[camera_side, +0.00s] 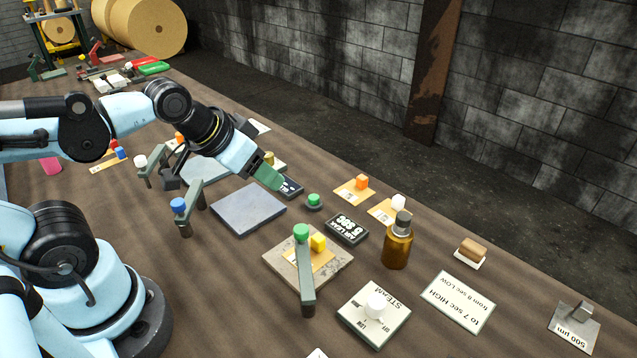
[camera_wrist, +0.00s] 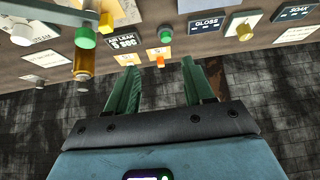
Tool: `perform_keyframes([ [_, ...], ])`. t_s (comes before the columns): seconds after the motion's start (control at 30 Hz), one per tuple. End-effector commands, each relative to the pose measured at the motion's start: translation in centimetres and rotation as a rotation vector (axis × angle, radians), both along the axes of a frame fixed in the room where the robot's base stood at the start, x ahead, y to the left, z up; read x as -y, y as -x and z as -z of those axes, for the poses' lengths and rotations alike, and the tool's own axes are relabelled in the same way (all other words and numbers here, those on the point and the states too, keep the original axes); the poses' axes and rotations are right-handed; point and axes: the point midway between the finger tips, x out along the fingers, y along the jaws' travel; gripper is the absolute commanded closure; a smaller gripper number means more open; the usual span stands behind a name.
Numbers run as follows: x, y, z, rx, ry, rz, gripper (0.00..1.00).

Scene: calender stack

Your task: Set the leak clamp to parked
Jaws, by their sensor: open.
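A grey lever arm with a green knob (camera_side: 301,232) stands over a stone-look plate (camera_side: 279,281), beside a yellow block (camera_side: 318,242). No label names it as the leak clamp, but the AIR LEAK 5 SEC display (camera_side: 346,229) stands close by. In the wrist view, the green knob (camera_wrist: 85,38) and the same display (camera_wrist: 122,42) are at upper left. My gripper (camera_side: 268,178) is open and empty, behind and to the left of that lever in the side view. In the wrist view its fingertips (camera_wrist: 160,68) are apart, with an orange block (camera_wrist: 160,59) seen between them.
A blue-knobbed lever (camera_side: 178,204) stands by a grey plate (camera_side: 249,208). A green button (camera_side: 314,200), amber bottle (camera_side: 398,247) and STEAM switch plate (camera_side: 374,313) crowd the display and lever. Bare table lies at the front left of the stone-look plate.

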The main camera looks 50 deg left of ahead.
Motion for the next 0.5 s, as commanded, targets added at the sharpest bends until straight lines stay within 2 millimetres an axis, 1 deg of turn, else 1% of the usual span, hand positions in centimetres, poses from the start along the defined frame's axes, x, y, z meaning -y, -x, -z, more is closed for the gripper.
perform_keyframes([
  [0.37,0.01,0.0,-0.01,-0.001,-0.001,0.001,0.48],
  [0.5,0.76,-0.24,-0.59,-0.048,-0.004,0.032,0.48],
])
